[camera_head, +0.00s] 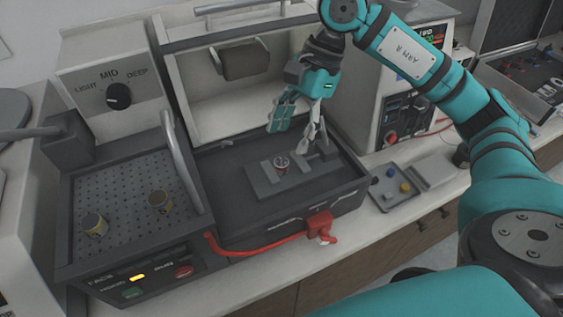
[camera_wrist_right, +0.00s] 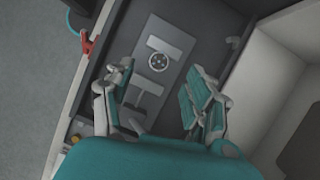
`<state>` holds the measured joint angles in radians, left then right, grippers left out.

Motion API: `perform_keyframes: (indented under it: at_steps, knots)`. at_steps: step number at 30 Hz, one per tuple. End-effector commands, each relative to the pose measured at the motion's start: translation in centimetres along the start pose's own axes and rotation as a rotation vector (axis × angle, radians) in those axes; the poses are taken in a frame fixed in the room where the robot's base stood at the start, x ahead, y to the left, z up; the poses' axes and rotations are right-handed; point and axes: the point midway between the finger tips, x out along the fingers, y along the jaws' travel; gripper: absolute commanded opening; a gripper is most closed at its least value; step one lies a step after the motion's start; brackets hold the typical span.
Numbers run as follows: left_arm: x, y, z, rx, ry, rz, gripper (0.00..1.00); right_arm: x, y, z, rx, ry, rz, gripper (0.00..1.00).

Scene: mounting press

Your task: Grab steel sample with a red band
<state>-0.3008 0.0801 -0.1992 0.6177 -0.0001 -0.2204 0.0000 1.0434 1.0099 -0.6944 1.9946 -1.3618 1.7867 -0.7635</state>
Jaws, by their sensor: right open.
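A small round steel sample (camera_head: 282,163) with a reddish tint sits upright on the grey fixture block (camera_head: 262,184) in the open dark machine bay. In the right wrist view the sample (camera_wrist_right: 158,62) shows as a round dark-and-light disc between two pale bars, ahead of the fingers. My right gripper (camera_head: 297,128) is open and empty, above and a little to the right of the sample. Its spread fingers also show in the wrist view (camera_wrist_right: 158,76), one on each side of the fixture, not touching the sample. My left gripper is not in view.
A red clamp (camera_head: 319,223) and cable are on the bay's front edge. A small tray (camera_head: 395,198) with coloured pieces lies at right. The raised lid (camera_head: 240,85) stands behind the bay.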

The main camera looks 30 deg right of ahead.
Motion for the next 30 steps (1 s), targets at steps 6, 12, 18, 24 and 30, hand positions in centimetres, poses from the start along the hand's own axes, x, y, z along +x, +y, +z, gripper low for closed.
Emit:
perform_keyframes:
  at_steps: [6,12,18,24,30]
  knots:
    - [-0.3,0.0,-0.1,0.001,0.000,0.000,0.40,1.6,0.0,0.0,0.000,-0.001,0.001,0.55]
    - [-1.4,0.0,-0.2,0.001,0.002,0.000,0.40,4.1,0.1,-0.4,0.001,-0.001,0.005,0.55]
    - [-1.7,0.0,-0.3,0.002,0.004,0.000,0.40,6.4,0.0,-0.5,0.000,-0.001,0.001,0.55]
    - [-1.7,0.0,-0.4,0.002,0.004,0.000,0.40,6.7,0.0,-0.6,-0.001,-0.001,-0.001,0.55]
    - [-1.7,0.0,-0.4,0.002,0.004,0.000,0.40,6.6,0.0,-0.5,-0.001,-0.001,-0.001,0.36]
